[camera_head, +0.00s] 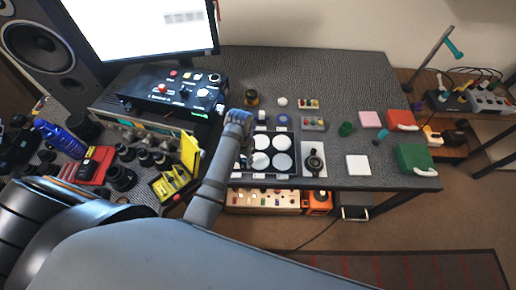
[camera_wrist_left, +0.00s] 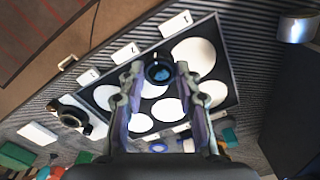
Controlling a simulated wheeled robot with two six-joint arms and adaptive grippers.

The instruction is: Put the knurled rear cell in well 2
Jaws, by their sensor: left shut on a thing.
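The knurled rear cell (camera_wrist_left: 159,69) is a short dark ring with bluish glass; its knurling is too small to make out. My left gripper (camera_wrist_left: 160,78) is shut on it in the left wrist view, a finger on each side. It is over the dark tray (camera_wrist_left: 232,92) with several round white wells (camera_wrist_left: 194,57). I cannot tell whether the cell touches the tray. White label cards (camera_wrist_left: 125,53) line one tray edge; their numbers are unreadable. In the head view the tray's white wells (camera_head: 283,162) show beside my left wrist, which hides the fingertips. My right gripper is not in view.
A white card with a dark round part (camera_head: 315,160) stands right of the tray. A yellow holder (camera_head: 190,152) is at left and a black control box (camera_head: 172,88) behind.

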